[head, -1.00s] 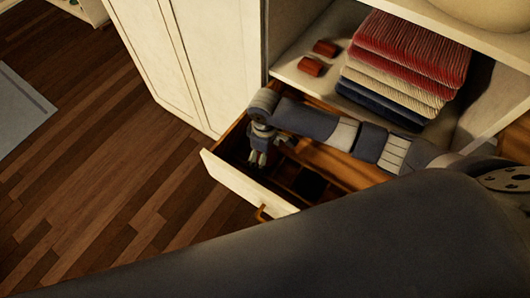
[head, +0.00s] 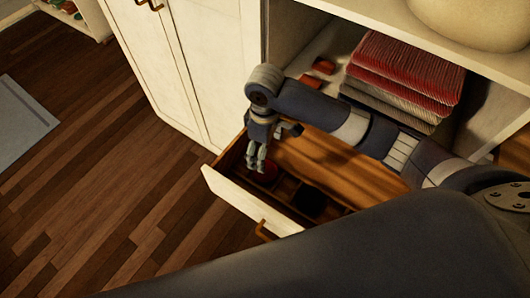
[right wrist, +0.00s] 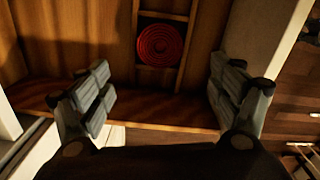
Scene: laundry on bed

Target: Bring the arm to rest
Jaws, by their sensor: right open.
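My right gripper (head: 257,160) hangs pointing down above the left end of the open drawer (head: 245,203). In the right wrist view its two fingers (right wrist: 165,97) are wide apart with nothing between them. A red coiled round item (right wrist: 160,46) lies in a small drawer compartment, beyond the fingertips and apart from them. In the head view the red item (head: 264,176) shows partly behind and below the fingers. My left gripper is not in view.
A dark item (head: 310,202) sits in another drawer compartment. Cabinet doors (head: 175,62) stand to the left.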

